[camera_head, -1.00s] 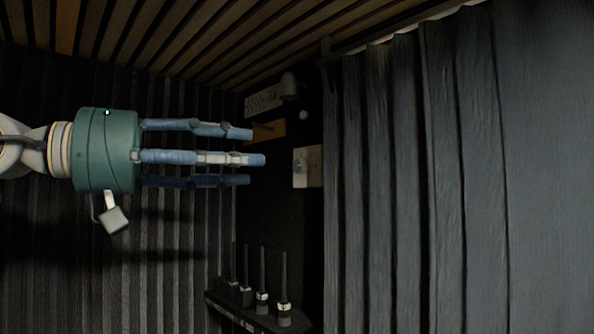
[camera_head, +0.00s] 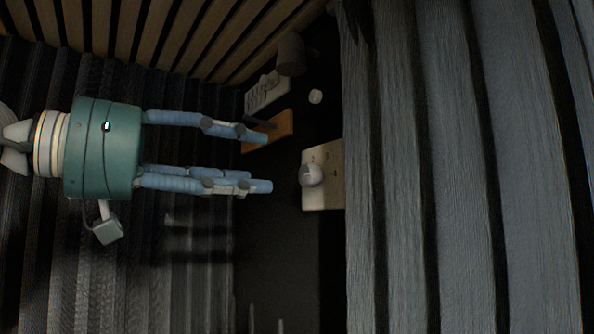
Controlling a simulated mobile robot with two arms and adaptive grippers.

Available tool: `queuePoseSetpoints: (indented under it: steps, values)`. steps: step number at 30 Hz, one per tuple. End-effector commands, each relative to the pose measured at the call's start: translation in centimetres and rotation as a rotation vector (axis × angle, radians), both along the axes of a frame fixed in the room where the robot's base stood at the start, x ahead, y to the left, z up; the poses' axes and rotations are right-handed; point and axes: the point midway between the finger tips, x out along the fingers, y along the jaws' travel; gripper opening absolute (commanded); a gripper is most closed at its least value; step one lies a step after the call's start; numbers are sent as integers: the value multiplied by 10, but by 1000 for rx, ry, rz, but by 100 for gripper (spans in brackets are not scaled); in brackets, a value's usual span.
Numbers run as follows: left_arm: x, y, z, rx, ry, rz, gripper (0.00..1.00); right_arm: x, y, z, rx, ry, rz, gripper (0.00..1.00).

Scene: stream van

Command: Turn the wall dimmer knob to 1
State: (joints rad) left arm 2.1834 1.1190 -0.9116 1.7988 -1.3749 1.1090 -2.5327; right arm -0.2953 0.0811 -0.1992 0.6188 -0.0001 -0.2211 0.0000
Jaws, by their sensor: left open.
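The wall dimmer is a cream plate (camera_head: 325,192) with printed digits, on the dark wall right of centre. Its round, pale knob (camera_head: 311,175) stands out from the plate's left side. A 2 and a 3 seem to show above the knob and a 4 to its right; I cannot read the knob's setting. My left gripper (camera_head: 266,164), with a green body and blue fingers, points right toward the knob. Its fingers are spread and empty, and the tips end a little left of the knob, apart from it. My right gripper is not in view.
A grey slatted curtain or panel (camera_head: 460,170) fills the right side, close to the plate. An orange block (camera_head: 281,128), a white panel (camera_head: 266,91) and a small white round thing (camera_head: 315,96) are on the wall above. Thin antenna tips (camera_head: 252,318) show at the bottom.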

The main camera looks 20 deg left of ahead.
Motion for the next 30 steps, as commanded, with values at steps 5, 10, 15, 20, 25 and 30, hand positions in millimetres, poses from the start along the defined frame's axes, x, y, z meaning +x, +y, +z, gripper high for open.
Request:
queuePoseSetpoints:
  steps: [5,10,15,20,25,30]
  values:
    - [29,-24,2,3,4,-2,46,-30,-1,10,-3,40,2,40]
    - [50,-40,2,1,4,-2,46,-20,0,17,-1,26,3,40]
    - [61,-48,1,-1,3,-1,46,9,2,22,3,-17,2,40]
    - [64,-50,0,-1,3,-1,46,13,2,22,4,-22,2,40]
    - [64,-49,0,-1,3,-1,44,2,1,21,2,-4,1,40]
    - [63,-49,0,0,3,0,10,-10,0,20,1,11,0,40]
